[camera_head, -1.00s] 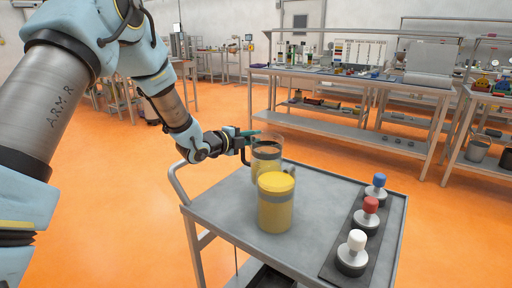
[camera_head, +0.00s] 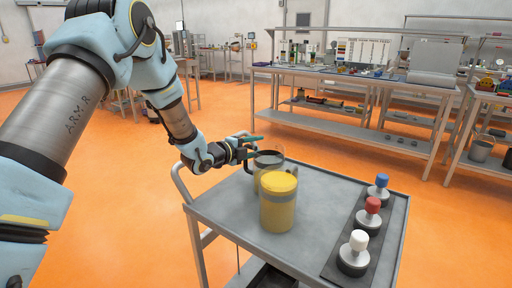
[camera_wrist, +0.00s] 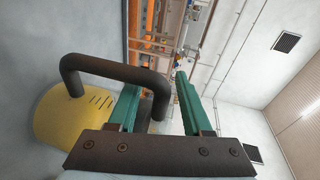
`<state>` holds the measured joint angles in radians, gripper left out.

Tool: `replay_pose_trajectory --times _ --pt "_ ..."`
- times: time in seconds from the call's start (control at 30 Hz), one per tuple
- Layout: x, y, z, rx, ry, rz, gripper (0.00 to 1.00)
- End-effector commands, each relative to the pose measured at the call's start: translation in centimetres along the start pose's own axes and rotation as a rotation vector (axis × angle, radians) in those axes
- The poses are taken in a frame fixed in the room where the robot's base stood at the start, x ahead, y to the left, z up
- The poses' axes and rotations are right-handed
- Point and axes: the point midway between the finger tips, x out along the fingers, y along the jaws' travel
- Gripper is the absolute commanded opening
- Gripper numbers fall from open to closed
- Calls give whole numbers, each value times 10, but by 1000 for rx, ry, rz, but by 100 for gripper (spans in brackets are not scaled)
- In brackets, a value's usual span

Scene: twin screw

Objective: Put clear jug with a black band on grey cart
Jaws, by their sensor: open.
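The clear jug with a black band (camera_head: 262,165) stands upright on the grey cart (camera_head: 225,205), behind a yellow-lidded canister that hides part of it. My gripper (camera_head: 255,146) is at the jug's left side, with its teal fingers spread apart. In the wrist view, the jug's dark handle (camera_wrist: 105,68) shows at the left. The handle reaches past the left finger into the space between the fingers of my gripper (camera_wrist: 155,95). The fingers are not closed on it. The jug's clear body is hard to make out there, apart from small dark marks.
The yellow canister (camera_head: 278,205) stands close in front of the jug. A dark strip at the cart's right holds weights with blue (camera_head: 381,181), red (camera_head: 372,205) and white (camera_head: 358,241) knobs. The cart's front left is bare. A workbench (camera_head: 355,80) stands behind.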

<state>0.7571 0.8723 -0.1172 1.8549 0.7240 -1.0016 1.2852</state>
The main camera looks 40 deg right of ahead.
Motion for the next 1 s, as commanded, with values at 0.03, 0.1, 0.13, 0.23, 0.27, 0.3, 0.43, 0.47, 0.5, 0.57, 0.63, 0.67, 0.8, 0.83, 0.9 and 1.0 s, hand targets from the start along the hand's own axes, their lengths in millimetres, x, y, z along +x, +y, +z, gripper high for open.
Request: replay_pose_trajectory --times 0.03,0.1,0.13,0.23,0.27,0.3,0.43,0.47,0.5,0.57,0.63,0.67,0.8,0.83,0.9,1.0 --pt "0 0 0 0 0 0 49" --pt "0 0 0 0 0 0 49" --pt "0 0 0 0 0 0 49" --pt "0 -3 0 0 0 0 49" --pt "-1 -4 0 0 0 0 49" --pt "-5 -2 1 0 -1 0 49" --pt "-27 0 1 1 -3 1 49" --pt "-33 0 1 0 -3 1 49" --pt "-42 0 2 1 -3 0 49" --pt "-56 0 1 0 -3 1 49" --pt "-70 0 1 0 -3 0 49" --pt "-77 0 1 0 -3 0 49" --pt "-101 0 1 0 -3 0 49" --pt "-105 -1 1 1 -2 0 49" --pt "-112 -1 1 0 -1 0 49" --pt "-118 -2 0 0 -1 -1 49"
